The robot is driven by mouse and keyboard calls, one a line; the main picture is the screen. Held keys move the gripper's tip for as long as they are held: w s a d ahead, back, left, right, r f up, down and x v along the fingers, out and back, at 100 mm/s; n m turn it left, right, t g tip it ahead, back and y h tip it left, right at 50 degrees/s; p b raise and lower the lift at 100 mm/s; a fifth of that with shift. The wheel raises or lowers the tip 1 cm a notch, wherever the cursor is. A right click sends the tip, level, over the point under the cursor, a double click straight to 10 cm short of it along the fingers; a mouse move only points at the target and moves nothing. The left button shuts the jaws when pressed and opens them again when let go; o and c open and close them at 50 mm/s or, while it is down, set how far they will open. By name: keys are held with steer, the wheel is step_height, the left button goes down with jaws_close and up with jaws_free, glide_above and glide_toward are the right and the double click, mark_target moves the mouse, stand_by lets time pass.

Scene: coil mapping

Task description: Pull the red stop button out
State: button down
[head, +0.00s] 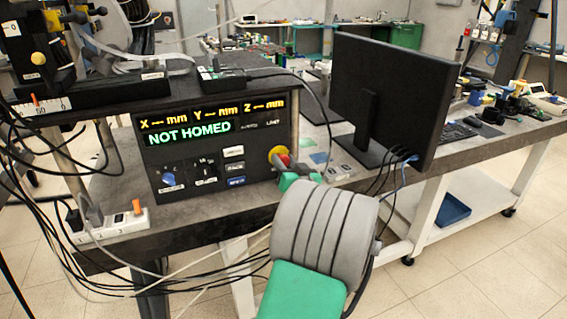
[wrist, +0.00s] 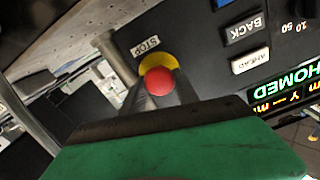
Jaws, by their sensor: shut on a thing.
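The red stop button (head: 284,158) is at the right end of the black control panel (head: 215,185), on a yellow base (head: 274,152). In the wrist view the red cap (wrist: 159,82) is in front of its yellow ring (wrist: 157,62), below the upside-down STOP label (wrist: 145,45). My gripper (head: 291,170) is at the button in the head view, with my arm hiding some of it. In the wrist view my gripper (wrist: 159,88) is shut on the red button, one finger on each side. How far the button stands out is hard to tell.
The panel display (head: 188,132) reads NOT HOMED. Other panel controls include a blue knob (head: 168,178) and the BACK key (wrist: 245,27). A black monitor (head: 385,95) stands close on the right. Cables hang below the table's front edge.

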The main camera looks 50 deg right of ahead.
steer(key=shift+s+a+f, duration=0.15)
steer(key=shift+s, duration=0.2)
steer(key=c, duration=0.9)
jaws_free()
steer(key=v, duration=0.8)
steer(key=shift+b, duration=0.3)
